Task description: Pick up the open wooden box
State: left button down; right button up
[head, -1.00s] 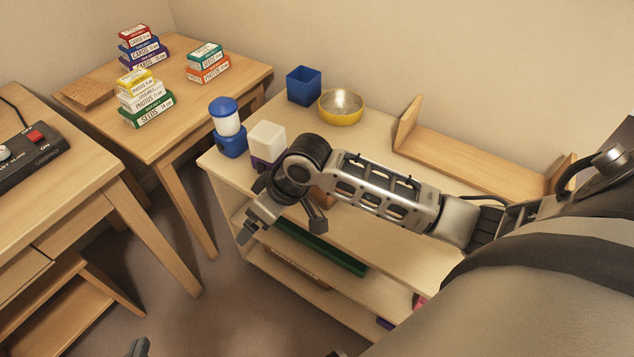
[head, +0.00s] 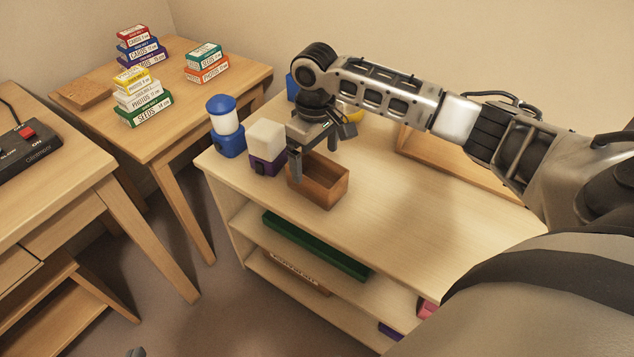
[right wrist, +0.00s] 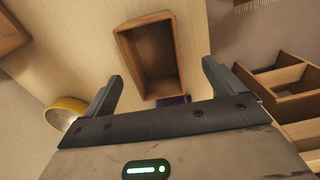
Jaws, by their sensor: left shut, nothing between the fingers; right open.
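The open wooden box (head: 318,192) is brown and empty and stands upright on the top of the pale shelf unit (head: 420,200), near its front edge. In the right wrist view the open box (right wrist: 148,58) lies ahead of the fingers, its opening facing the camera. My right gripper (head: 315,153) is open and empty above the box, its fingers pointing down. In the right wrist view its fingertips (right wrist: 163,72) stand on either side of the box's near end, apparently above it. My left gripper (head: 136,352) barely shows at the bottom edge, shut and away from the box.
A purple-based container with a white top (head: 266,145) stands close left of the box, beside a blue jar (head: 226,125). The shelf top right of the box is clear.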

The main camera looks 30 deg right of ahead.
aim_at(317, 174)
jog(key=f, duration=0.2)
jog(key=f+b, duration=0.1)
jog(key=f, duration=0.3)
jog(key=shift+w+d+f+b, duration=0.25)
jog(key=shift+d+f+b, duration=0.05)
jog(key=shift+f, duration=0.05)
jog(key=c, duration=1.1)
